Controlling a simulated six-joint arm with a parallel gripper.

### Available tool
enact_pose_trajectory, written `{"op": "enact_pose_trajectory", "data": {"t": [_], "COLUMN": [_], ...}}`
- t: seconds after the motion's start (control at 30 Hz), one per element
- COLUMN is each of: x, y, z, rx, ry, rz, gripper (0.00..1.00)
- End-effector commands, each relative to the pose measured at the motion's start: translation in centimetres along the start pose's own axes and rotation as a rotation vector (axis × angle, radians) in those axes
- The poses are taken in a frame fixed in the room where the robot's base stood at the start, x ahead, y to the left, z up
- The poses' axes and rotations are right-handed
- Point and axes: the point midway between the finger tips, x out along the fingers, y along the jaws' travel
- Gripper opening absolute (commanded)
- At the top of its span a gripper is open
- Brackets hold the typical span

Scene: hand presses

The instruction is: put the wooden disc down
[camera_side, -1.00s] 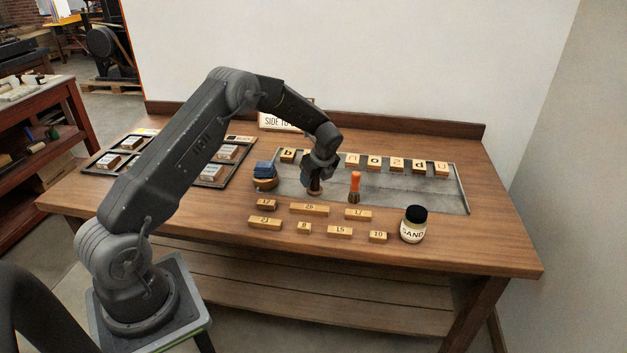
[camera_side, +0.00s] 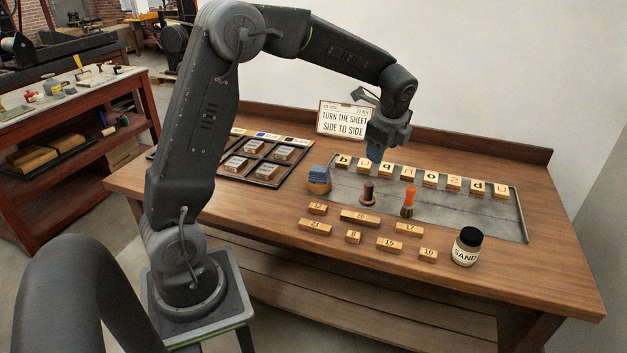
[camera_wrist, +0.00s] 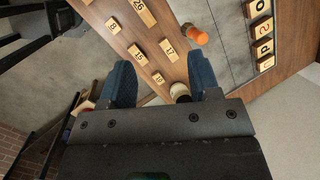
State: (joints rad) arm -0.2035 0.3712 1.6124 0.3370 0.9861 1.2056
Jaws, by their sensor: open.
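The wooden disc (camera_side: 367,201), a flat round base with a dark brown upright knob, stands on the grey slab (camera_side: 455,212) near its front left part. It stands upright and nothing holds it. My gripper (camera_side: 376,153) is above and behind it in the side view, clear of it. In the wrist view my gripper (camera_wrist: 161,78) shows its two blue fingers wide apart with nothing held between them. I do not make out the disc in the wrist view.
An orange-handled brush (camera_side: 408,200) stands right of the disc. A round wooden holder with blue pieces (camera_side: 319,180) is to its left. Numbered wooden blocks (camera_side: 360,217) lie in front, lettered blocks (camera_side: 430,180) behind. A sand jar (camera_side: 467,246) stands at the front right.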

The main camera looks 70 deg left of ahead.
Motion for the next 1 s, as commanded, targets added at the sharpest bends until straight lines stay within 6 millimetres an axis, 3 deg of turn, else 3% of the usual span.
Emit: {"op": "enact_pose_trajectory", "data": {"t": [0.03,0.2,0.4,0.6,0.7,0.83,1.0], "x": [-2.6,-8.7,-13.0,-14.2,-14.1,-13.9,-13.9], "y": [1.7,7.8,16.1,23.3,25.5,26.9,27.1], "z": [-0.2,-0.6,-0.7,-0.7,-0.7,-0.7,-0.8], "rx": [-0.086,-0.392,-0.745,-1.044,-1.142,-1.208,-1.223], "ry": [0.03,0.142,0.291,0.424,0.467,0.494,0.497], "rz": [-0.024,-0.058,-0.05,0.007,0.037,0.061,0.067], "gripper": [0.56,0.56,0.56,0.56,0.56,0.56,0.56]}}
